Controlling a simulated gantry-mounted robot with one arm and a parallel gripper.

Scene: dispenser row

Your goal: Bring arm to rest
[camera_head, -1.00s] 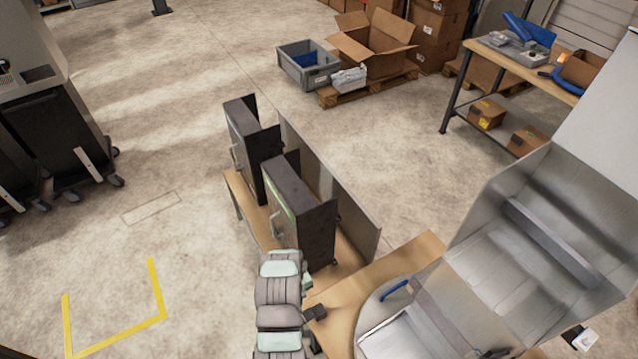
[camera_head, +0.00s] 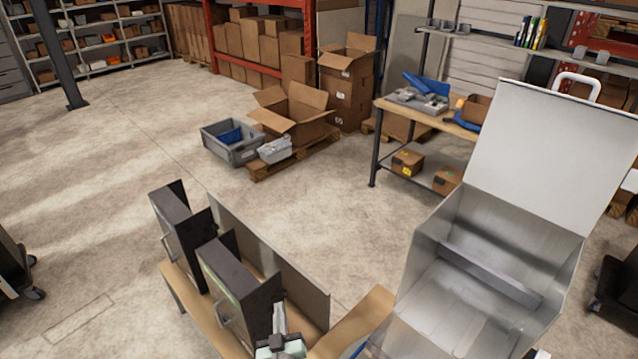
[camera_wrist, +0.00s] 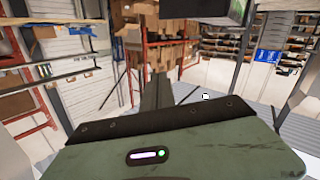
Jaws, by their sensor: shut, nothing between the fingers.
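My gripper (camera_wrist: 157,75) shows in the wrist view as dark fingers rising close together above its green and black housing. The fingers are shut with nothing between them. The housing carries a small lit indicator with a green dot. The fingers point out over the room and touch nothing that I can see. In the head view, only part of my arm shows at the bottom edge, in front of the nearer dispenser (camera_head: 238,290); the gripper cannot be made out there.
A second dark dispenser (camera_head: 178,225) stands behind the first on a wooden bench (camera_head: 190,300). A large metal bin (camera_head: 480,260) with its lid raised is at the right. A grey crate (camera_head: 230,145) and an open carton (camera_head: 295,115) stand farther back.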

